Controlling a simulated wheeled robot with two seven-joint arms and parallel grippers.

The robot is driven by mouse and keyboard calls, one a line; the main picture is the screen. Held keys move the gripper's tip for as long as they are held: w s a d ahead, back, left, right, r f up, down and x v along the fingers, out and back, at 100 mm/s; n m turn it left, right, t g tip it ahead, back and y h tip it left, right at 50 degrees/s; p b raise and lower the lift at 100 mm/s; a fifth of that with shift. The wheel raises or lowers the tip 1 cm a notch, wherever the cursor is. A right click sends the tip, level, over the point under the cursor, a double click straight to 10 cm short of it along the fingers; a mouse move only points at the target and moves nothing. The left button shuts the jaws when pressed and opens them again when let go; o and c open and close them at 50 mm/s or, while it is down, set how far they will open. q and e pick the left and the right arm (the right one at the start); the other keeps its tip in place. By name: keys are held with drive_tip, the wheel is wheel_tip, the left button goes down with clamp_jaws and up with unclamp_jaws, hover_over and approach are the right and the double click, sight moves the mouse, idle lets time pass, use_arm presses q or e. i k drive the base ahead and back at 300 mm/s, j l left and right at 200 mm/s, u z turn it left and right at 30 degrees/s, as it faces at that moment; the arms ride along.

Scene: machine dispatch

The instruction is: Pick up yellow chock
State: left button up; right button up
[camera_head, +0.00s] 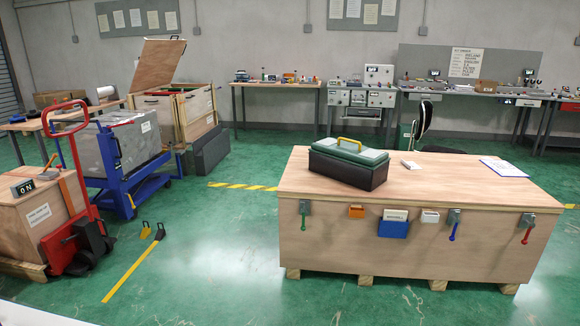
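A small yellow piece with a dark loop on top, which looks like the yellow chock (146,232), stands on the green floor left of centre. A similar dark piece (160,232) stands just to its right, at the upper end of a yellow floor stripe. Both are small in the picture, so their exact shape is hard to tell. Neither of my grippers is in view.
A red pallet jack (75,245) with a wooden crate (38,215) is at the left, with a blue cart (150,185) behind it. A large wooden crate (400,245) bearing a green toolbox (348,165) stands at the right.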

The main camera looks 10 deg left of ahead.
sight(146, 231)
drive_tip(key=i+u, duration=0.2)
drive_tip(key=i, duration=0.35)
drive_tip(key=i+u, duration=0.2)
drive_tip(key=i, duration=0.35)
drive_tip(key=i+l+u, duration=0.15)
drive_tip(key=i, duration=0.35)
drive_tip(key=i+l+u, duration=0.2)
drive_tip(key=i, duration=0.35)
drive_tip(key=i+j+u, duration=0.25)
drive_tip(key=i+u, duration=0.15)
drive_tip(key=i, duration=0.15)
drive_tip(key=i+j+u, duration=0.1)
drive_tip(key=i+u, duration=0.25)
drive_tip(key=i, duration=0.2)
drive_tip(key=i+j+u, duration=0.1)
drive_tip(key=i+j, duration=0.5)
